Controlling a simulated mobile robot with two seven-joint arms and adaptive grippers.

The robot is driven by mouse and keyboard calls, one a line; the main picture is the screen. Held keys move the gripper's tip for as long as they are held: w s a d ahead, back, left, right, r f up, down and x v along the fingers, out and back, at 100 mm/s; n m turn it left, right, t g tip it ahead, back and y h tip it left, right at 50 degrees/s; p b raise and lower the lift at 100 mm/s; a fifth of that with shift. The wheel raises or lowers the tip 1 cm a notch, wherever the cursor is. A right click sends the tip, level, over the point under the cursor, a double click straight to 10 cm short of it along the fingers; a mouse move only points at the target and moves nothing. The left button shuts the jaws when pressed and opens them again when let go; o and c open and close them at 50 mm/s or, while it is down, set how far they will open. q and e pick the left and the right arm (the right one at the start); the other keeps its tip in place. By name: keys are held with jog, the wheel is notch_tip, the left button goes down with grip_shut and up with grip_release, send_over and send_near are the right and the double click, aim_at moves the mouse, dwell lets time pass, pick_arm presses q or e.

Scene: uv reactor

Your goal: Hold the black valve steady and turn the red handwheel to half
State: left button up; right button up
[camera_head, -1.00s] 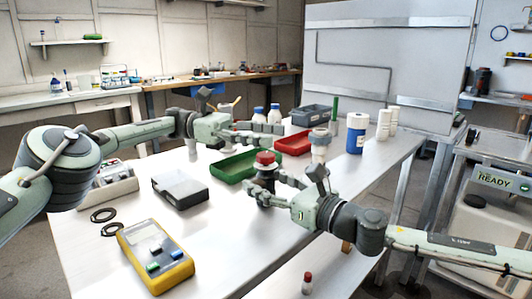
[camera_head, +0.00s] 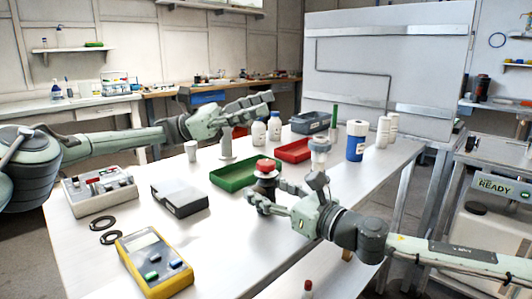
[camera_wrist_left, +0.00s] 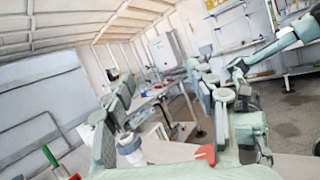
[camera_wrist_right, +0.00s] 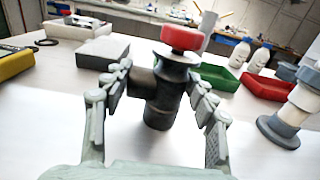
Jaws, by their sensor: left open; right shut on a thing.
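The black valve (camera_head: 266,181) stands upright on the white table, with the red handwheel (camera_head: 265,166) on its top. My right gripper (camera_head: 267,196) is shut on the valve's body. In the right wrist view the black valve (camera_wrist_right: 160,98) sits between the two fingers, and the red handwheel (camera_wrist_right: 182,38) shows clear above them. My left gripper (camera_head: 268,101) is open and empty, raised above the far part of the table, behind and above the handwheel and apart from it. In the left wrist view its fingers are spread, with nothing between them.
A green tray (camera_head: 223,183) lies behind the valve, and a red tray (camera_head: 294,155) lies farther back. A grey-white fitting (camera_head: 319,158) and a blue bottle (camera_head: 355,145) stand to the right. A grey box (camera_head: 180,203) and yellow meter (camera_head: 152,264) lie left of the valve.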

pick_arm(q)
jog(key=w+a+r+n+t+h, duration=0.1)
jog(key=w+a+n+t+h, duration=0.2)
jog(key=t, duration=0.5)
jog(key=w+a+n+t, duration=0.3)
jog(key=a+n+t, duration=0.2)
jog(key=t, duration=0.3)
jog(key=n+t+y, duration=0.2)
jog(key=n+y, duration=0.4)
jog(key=y, duration=0.5)
send_near(260, 167)
jog(key=x, duration=1.2)
jog(key=shift+w+a, duration=0.1)
jog(key=shift+w, duration=0.05)
jog(key=shift+c, duration=0.5)
jog(key=c, duration=1.1)
jog(key=shift+g, duration=0.4)
